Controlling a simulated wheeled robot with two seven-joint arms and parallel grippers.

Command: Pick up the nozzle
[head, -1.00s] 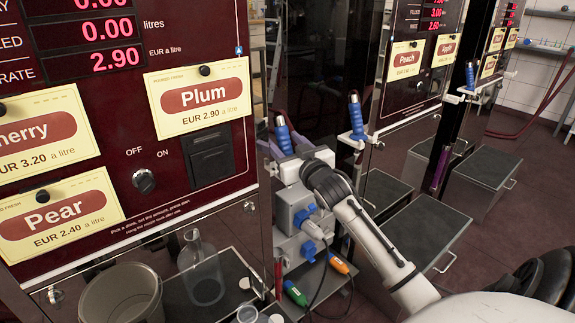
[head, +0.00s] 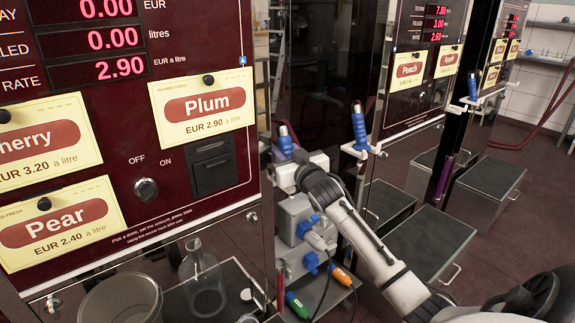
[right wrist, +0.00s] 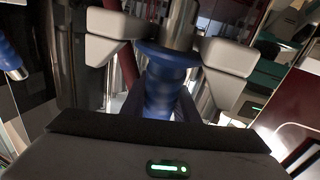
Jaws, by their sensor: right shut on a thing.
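A blue nozzle (head: 285,142) stands upright at the side of the near dark red pump in the head view. My right gripper (head: 287,163) is at it, its arm reaching in from the lower right. In the right wrist view the blue grip of the nozzle (right wrist: 165,85) and its metal part lie between the two pale fingers of my right gripper (right wrist: 170,50), which is shut on it. The nozzle's lower end is hidden. My left gripper is not in view.
Another blue nozzle (head: 359,128) sits in a white holder on the pump behind. A glass bottle (head: 203,280) and a grey bucket (head: 121,296) stand under the near pump. Orange (head: 341,275) and green (head: 297,305) handled items lie below my right gripper.

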